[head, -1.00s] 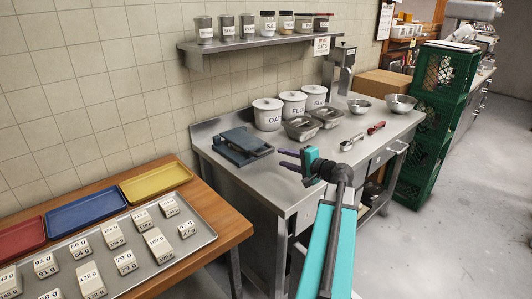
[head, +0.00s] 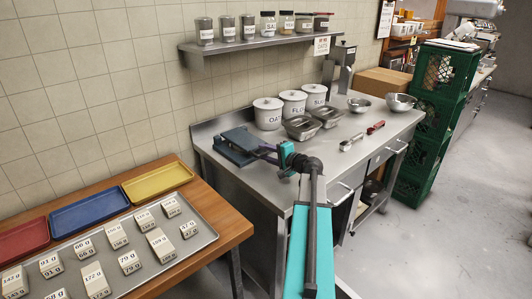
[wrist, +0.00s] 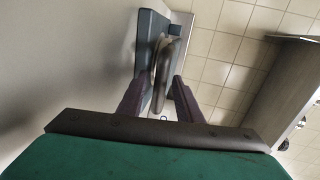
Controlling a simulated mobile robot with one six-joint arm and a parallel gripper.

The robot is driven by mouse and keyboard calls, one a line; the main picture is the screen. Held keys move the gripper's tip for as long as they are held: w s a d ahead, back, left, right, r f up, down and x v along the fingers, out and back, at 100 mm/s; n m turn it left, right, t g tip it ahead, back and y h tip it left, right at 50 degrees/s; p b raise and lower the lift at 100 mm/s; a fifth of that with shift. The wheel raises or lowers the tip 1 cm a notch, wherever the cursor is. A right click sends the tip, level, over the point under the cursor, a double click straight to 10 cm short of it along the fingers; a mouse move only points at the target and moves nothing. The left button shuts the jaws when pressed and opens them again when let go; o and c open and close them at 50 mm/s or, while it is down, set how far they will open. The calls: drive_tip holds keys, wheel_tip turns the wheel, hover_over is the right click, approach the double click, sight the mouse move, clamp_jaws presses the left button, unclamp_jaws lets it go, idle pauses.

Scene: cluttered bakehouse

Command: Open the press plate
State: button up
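The press (head: 234,147), a dark blue-grey device with a flat plate, sits at the left end of the steel worktop. In the wrist view the press (wrist: 150,32) is ahead, with a dark curved handle (wrist: 161,78) in front of it. My gripper (head: 262,151) has reached the right side of the press. In the wrist view the purple fingers of my gripper (wrist: 159,82) are spread, one on each side of the handle. They appear open, with small gaps to the handle. The plate looks lowered; its underside is hidden.
Lidded canisters (head: 268,114), metal pans (head: 301,128) and tongs (head: 350,143) stand right of the press. A wall shelf (head: 240,43) with jars is above. A wooden table (head: 228,222) with trays and labelled blocks is at left. The worktop front is clear.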

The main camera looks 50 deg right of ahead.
clamp_jaws()
drive_tip(key=shift+r, duration=0.15)
idle(0.4)
